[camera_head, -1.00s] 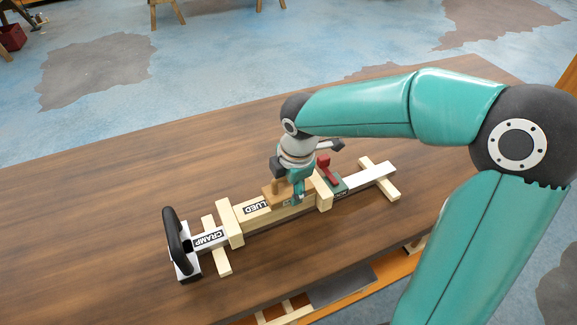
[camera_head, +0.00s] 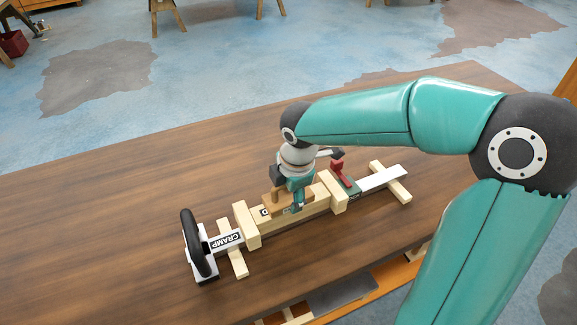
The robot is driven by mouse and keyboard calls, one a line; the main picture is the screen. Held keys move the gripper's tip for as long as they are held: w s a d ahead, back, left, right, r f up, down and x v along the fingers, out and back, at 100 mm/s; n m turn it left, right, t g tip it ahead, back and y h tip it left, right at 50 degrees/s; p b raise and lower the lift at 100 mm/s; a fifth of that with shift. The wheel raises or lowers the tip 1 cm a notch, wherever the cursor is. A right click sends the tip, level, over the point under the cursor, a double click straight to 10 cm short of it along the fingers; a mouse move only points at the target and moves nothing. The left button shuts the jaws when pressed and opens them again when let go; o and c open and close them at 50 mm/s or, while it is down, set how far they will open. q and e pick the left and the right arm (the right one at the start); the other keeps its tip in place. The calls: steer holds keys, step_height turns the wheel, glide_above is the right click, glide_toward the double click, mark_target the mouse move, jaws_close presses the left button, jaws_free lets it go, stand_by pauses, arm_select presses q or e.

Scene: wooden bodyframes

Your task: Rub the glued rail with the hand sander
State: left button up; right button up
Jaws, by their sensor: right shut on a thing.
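The glued rail (camera_head: 318,208) is a pale wooden bar with a mostly covered black label, lying lengthwise in the cramp (camera_head: 228,239). The cramp is a white bar with a big black handwheel at its left end and a green and red jaw at its right. The hand sander (camera_head: 274,198), a tan wooden block, is on top of the rail. My right gripper (camera_head: 297,204) points down and is shut on the sander; its fingers hide part of the sander and the label. My left gripper is not in view.
Pale wooden blocks (camera_head: 246,226) stand across both ends of the rail, and cross bearers lie under the cramp. The brown table (camera_head: 100,230) is clear to the left and behind. Below its front edge is a shelf with wooden pieces.

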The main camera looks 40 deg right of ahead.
step_height(320, 180, up, 4)
steer(key=shift+a+f+p, duration=0.1)
steer(key=shift+p, duration=0.95)
step_height(320, 180, up, 2)
steer(key=shift+w+r+p, duration=0.1)
steer(key=shift+p, duration=0.9)
steer(key=shift+r+p, duration=0.85)
steer(key=shift+r, duration=0.15)
